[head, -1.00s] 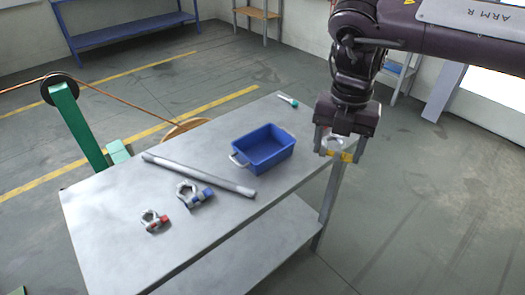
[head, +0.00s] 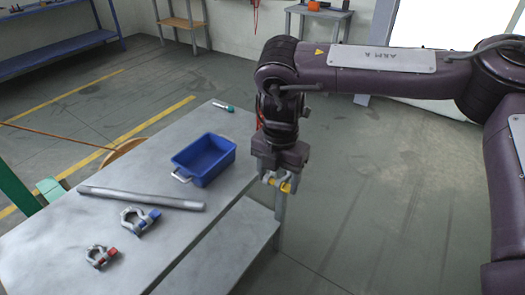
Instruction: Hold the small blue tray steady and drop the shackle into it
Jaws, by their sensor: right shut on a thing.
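The small blue tray (head: 190,166) stands on the grey table, with a metal handle showing on its near left side. My right gripper (head: 277,181) is to the right of the tray, out past the table's right edge. It points down and is shut on a shackle with a yellow pin (head: 286,187). The shackle is partly hidden by the fingers. A shackle with a blue pin (head: 138,219) and a smaller one with a red pin (head: 101,256) lie on the table. My left gripper is not in view.
A lower shelf (head: 232,243) shows beneath. Open floor lies to the right.

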